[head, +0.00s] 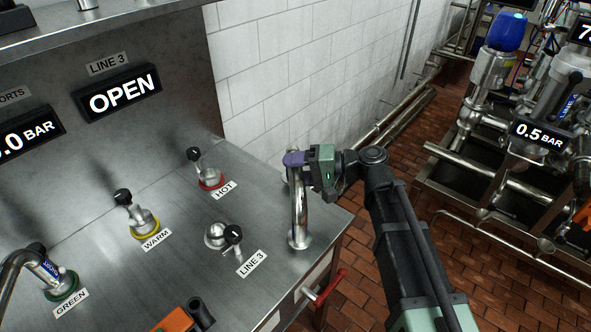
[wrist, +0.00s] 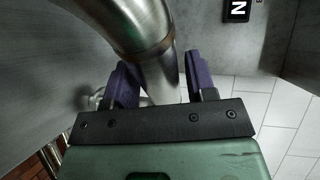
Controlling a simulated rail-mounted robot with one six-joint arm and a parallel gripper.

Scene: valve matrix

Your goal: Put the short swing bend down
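My gripper (head: 294,159), with purple fingers, is at the right corner of the steel bench. It is shut on a bent steel pipe (head: 299,215), whose lower end meets the bench top. A second steel bend (head: 22,258) is at the GREEN port at lower left, with a blue label (head: 52,272) that seems to read SHORT. Its other end is cut off by the frame edge.
The bench (head: 180,250) has ports marked HOT (head: 211,180), WARM (head: 144,226) and LINE 3 (head: 216,236), with black-knobbed handles. A red handle (head: 326,288) juts from its front. An orange object (head: 176,321) is at the bottom edge. A white tiled wall (head: 300,60) stands behind.

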